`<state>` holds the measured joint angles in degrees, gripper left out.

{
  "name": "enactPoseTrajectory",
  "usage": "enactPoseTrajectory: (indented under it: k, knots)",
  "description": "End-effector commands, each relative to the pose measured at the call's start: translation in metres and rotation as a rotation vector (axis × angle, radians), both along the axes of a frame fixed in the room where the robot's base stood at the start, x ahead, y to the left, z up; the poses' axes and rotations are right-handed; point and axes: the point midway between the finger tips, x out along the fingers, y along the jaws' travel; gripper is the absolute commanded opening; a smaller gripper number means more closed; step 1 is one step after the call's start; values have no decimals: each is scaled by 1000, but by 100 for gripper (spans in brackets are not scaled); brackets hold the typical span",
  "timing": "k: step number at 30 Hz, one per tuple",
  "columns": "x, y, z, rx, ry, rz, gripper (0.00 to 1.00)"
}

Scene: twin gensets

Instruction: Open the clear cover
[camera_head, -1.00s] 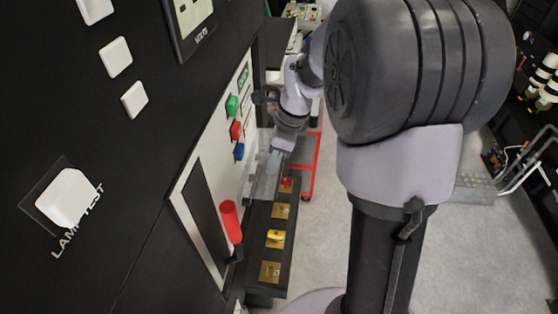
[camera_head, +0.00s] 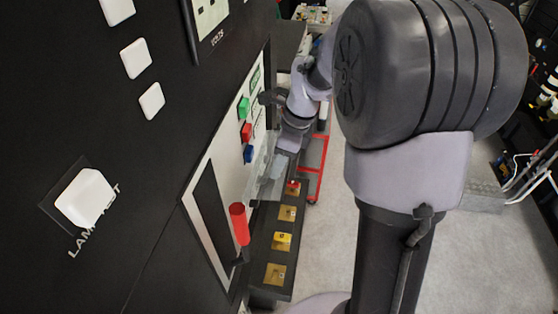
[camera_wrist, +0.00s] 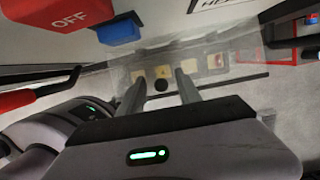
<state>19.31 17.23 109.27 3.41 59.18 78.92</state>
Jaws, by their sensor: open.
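The clear cover (camera_head: 262,168) is a see-through panel beside the control panel's white face, above the inner end of the dark ledge. In the wrist view the clear cover (camera_wrist: 238,52) spans the area in front of my fingers, with brass plates showing through it. My gripper (camera_wrist: 160,80) is open, its two fingers apart and pointing at the cover. A small dark round knob shows between the fingertips; whether it belongs to the cover or is touched, I cannot tell. In the head view my gripper's fingers are mostly hidden behind the cover and wrist.
The dark ledge (camera_head: 262,243) carries several brass plates and a yellow switch (camera_head: 282,238). A red handle (camera_head: 239,224) sticks out from the panel. Green, red and blue (camera_head: 248,154) buttons sit close to my wrist. Open grey floor (camera_head: 330,235) lies to the right.

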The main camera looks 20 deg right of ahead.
Motion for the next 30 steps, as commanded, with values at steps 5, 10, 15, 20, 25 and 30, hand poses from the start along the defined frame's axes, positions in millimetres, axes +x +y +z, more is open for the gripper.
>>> enactPoseTrajectory:
  k: [5,10,15,20,25,30]
  knots:
    - [-1,-2,8,0,-2,-1,41]
    - [-6,-11,48,-2,-6,-2,41]
    - [-15,-23,104,-3,-5,-2,41]
    - [-22,-31,145,-2,-2,-1,41]
    - [-26,-36,166,-1,-1,0,41]
    - [-27,-37,169,0,0,1,41]
